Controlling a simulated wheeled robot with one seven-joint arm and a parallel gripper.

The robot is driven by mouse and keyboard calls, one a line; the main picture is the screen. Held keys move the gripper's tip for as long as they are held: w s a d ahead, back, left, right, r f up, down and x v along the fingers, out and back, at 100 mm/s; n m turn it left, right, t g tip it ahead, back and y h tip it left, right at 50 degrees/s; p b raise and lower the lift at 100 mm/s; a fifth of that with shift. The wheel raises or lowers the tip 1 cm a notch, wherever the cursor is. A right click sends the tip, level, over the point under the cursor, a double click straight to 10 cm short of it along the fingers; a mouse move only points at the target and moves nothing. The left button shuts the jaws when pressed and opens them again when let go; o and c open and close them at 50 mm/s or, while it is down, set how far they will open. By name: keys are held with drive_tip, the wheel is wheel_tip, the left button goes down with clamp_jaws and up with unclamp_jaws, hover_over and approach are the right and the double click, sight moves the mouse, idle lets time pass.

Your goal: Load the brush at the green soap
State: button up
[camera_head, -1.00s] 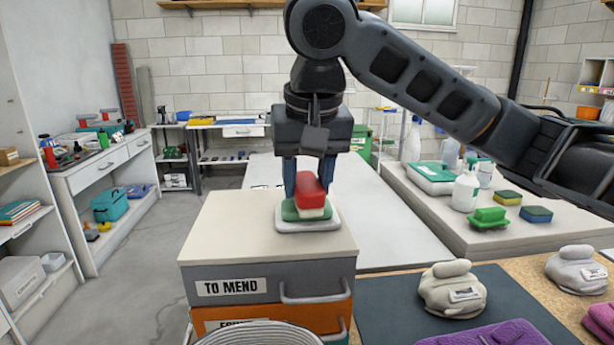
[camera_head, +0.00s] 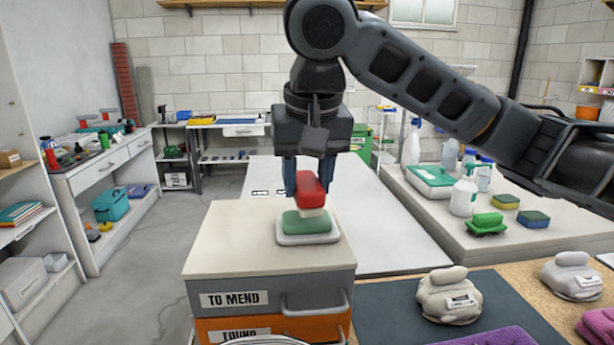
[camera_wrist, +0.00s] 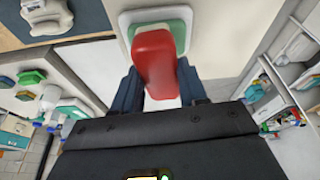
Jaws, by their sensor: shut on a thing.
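My gripper (camera_head: 309,184) is shut on a brush (camera_head: 309,188) with a red back and a cream bristle block, the bristles facing down. The green soap (camera_head: 305,225) lies in a white dish (camera_head: 310,240) on top of the drawer unit (camera_head: 225,237). The brush is over the rear part of the soap, and the soap's front part shows clear below it. Whether the bristles touch the soap or hang just above it, I cannot tell. In the wrist view the red brush (camera_wrist: 157,62) sits between my fingers and covers part of the green soap (camera_wrist: 181,31).
The drawer unit carries a "TO MEND" label. To the right, a pale table (camera_head: 520,245) holds a green brush-like item (camera_head: 487,223), sponges (camera_head: 534,218) and spray bottles (camera_head: 464,195).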

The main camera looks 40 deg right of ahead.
sight(305, 177)
drive_tip(key=shift+r+p, duration=2.25)
drive_tip(key=shift+r, duration=0.05)
